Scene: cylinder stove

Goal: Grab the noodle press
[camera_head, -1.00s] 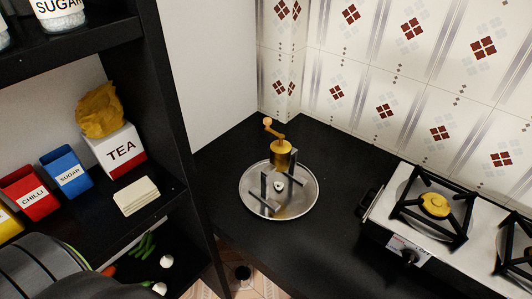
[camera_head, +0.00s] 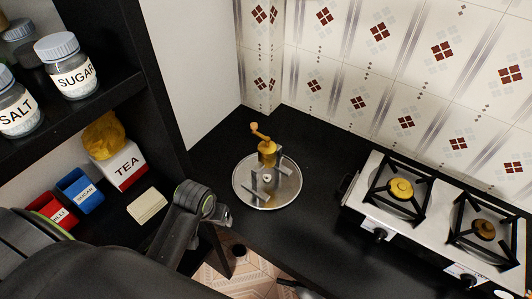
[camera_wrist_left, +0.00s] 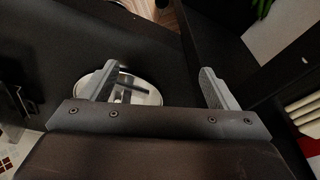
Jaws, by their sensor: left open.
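The noodle press (camera_head: 267,153) is brass-coloured with a wooden-tipped crank and grey stand legs. It stands upright on a round metal plate (camera_head: 240,193) on the black counter, left of the stove. The left wrist view shows the plate (camera_wrist_left: 146,96) and part of the press's stand, half hidden behind one finger; the brass body is not clear there. My right gripper is not in view.
A two-burner stove (camera_head: 358,193) stands to the right. A black shelf unit (camera_head: 155,85) on the left holds salt and sugar jars, a tea box (camera_head: 127,166), blue and red boxes and a beige stack (camera_head: 147,206). The counter around the plate is clear.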

